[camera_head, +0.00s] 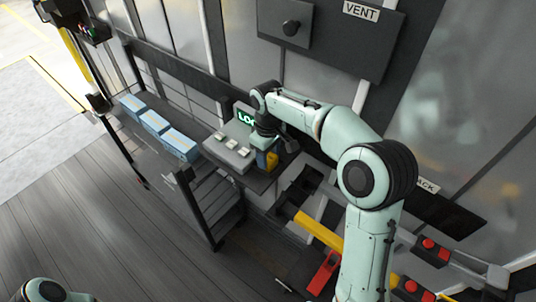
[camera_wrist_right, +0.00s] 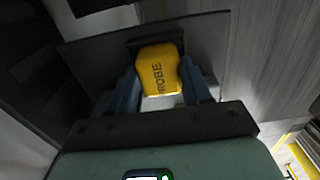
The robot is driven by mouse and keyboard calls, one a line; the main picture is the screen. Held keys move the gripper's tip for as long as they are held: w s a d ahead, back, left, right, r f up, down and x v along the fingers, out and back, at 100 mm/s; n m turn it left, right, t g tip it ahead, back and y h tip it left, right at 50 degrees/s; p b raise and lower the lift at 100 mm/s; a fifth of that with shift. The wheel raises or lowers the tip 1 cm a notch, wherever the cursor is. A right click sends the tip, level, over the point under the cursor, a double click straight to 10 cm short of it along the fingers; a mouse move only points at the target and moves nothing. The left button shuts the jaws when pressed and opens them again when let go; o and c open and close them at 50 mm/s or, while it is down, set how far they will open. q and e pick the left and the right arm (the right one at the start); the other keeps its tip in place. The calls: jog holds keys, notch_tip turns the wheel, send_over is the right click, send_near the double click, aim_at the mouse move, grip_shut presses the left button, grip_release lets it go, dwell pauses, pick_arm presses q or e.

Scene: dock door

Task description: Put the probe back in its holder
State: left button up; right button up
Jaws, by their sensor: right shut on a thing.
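The probe (camera_head: 272,159) is a yellow block at the end of my right arm, just right of a grey console. In the right wrist view the probe (camera_wrist_right: 160,72) shows lettering that reads "ROBE". My right gripper (camera_head: 266,160) is shut on it, with a blue finger on each side of it in the wrist view (camera_wrist_right: 160,90). A dark plate lies behind the probe in the wrist view; I cannot tell whether they touch. I cannot make out the holder with certainty. My left gripper is not in view; only a pale green arm part shows at the lower left.
The grey console (camera_head: 228,153) has white keys and a green-lettered display (camera_head: 246,117) behind it. Blue boxes (camera_head: 154,122) stand on a shelf to the left. A yellow bar (camera_head: 318,230), a red part (camera_head: 323,271) and red-button boxes (camera_head: 431,250) lie lower right. The wall is close behind.

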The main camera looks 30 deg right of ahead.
aim_at(268, 155)
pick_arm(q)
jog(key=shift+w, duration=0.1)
pick_arm(e)
jog(key=shift+w+r, duration=0.1)
jog(key=shift+f, duration=0.2)
jog(key=o, duration=1.2)
jog(key=shift+o, duration=0.2)
jog(key=shift+r, duration=0.1)
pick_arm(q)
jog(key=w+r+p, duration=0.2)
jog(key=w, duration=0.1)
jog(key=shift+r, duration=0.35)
pick_arm(e)
notch_tip(268, 155, up, 12)
